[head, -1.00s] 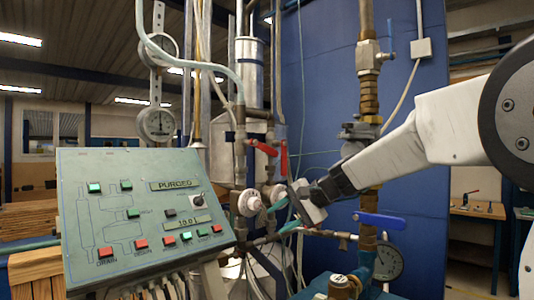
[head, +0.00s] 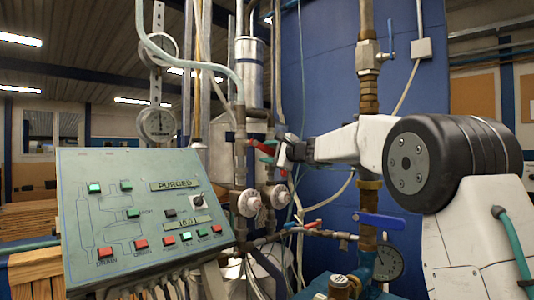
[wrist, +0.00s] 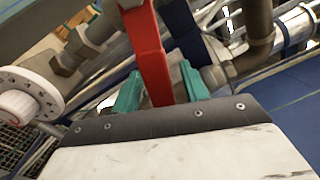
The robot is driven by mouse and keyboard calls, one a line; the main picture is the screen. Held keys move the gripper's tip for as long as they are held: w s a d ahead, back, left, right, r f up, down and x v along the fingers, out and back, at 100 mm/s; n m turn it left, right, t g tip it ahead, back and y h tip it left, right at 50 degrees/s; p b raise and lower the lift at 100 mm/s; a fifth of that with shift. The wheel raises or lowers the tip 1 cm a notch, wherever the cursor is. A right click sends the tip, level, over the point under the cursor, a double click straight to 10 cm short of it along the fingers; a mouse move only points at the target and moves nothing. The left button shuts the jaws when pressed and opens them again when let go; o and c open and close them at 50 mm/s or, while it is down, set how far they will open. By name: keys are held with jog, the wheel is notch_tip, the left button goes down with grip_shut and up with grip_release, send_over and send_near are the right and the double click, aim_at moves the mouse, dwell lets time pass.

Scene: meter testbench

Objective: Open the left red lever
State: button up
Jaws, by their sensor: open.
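Two red levers hung on the pipes in the earlier head view. Now the left red lever (head: 265,147) shows in part, just left of my gripper (head: 275,155), and the right one is largely hidden behind the gripper. In the wrist view a red lever (wrist: 149,50) runs down between the teal fingers of my gripper (wrist: 160,90). The fingers are open, one on each side of it. I cannot tell whether either finger touches it, or for certain which of the two levers it is.
A control panel (head: 140,215) stands at the left front. White round knobs (head: 249,203) sit on the pipes below the levers. A blue-handled valve (head: 380,220) and a gauge (head: 389,263) are at lower right. Vertical pipes and hoses crowd the area around the gripper.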

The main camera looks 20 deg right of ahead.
jog(key=shift+w+a, duration=0.15)
jog(key=shift+w, duration=0.15)
grip_shut()
jog(key=shift+f, duration=0.15)
jog(key=shift+s+a+f+m, duration=0.3)
jog(key=shift+a+f+m, duration=0.3)
jog(key=shift+m, duration=0.7)
jog(key=shift+s+a+f+m, duration=0.25)
jog(key=shift+a+f+m, duration=0.35)
jog(key=shift+m, duration=0.7)
jog(key=shift+s+a+f+m, duration=0.35)
jog(key=shift+f+m, duration=0.45)
jog(key=shift+m, duration=0.5)
